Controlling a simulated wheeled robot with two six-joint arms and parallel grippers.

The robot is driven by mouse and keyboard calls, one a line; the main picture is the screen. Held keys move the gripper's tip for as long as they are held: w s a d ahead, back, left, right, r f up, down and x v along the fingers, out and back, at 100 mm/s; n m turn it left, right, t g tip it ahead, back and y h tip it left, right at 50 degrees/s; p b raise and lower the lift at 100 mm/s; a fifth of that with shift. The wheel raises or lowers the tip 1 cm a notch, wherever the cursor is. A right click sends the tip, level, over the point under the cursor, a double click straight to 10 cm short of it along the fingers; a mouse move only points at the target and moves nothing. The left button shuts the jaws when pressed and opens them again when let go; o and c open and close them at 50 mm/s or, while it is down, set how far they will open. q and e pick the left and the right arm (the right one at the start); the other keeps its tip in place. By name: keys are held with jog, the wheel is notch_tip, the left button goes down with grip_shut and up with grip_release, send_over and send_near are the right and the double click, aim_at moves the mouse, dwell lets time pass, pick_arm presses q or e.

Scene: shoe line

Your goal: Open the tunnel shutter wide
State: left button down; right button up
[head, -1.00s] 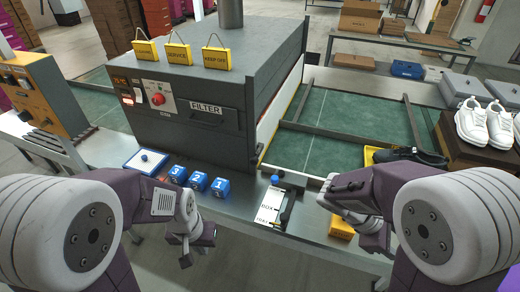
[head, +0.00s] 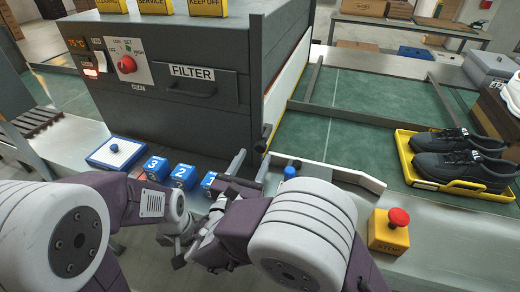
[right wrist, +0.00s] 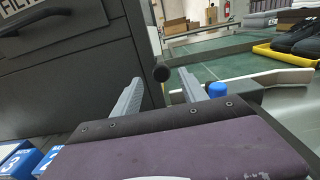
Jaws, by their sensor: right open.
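The tunnel (head: 200,115) is a dark grey box with a FILTER drawer on its front. A black ball knob (head: 266,131) stands at its front right edge, by the pale yellow-edged side panel (head: 290,85); I cannot tell how far the shutter is open. My right gripper (head: 250,164) is open and empty, just in front of that corner. In the right wrist view the knob (right wrist: 161,73) appears between the two fingers (right wrist: 162,92), apparently beyond their tips. My left gripper (head: 178,250) is low at the front, partly hidden, with its jaws unclear.
Blue numbered blocks (head: 183,175) and a white blue-rimmed tray (head: 117,152) lie left of my right gripper. A blue knob (head: 290,172) and a pale guide rail (head: 340,175) are right of it. A stop button (head: 388,232) and black shoes in a yellow tray (head: 450,183) are further right.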

aim_at(259, 149)
jog(key=x, duration=0.5)
jog(key=shift+w+d+b, duration=0.2)
jog(key=shift+w+b, duration=0.15)
jog(key=shift+b, duration=0.05)
grip_shut()
dwell(0.9)
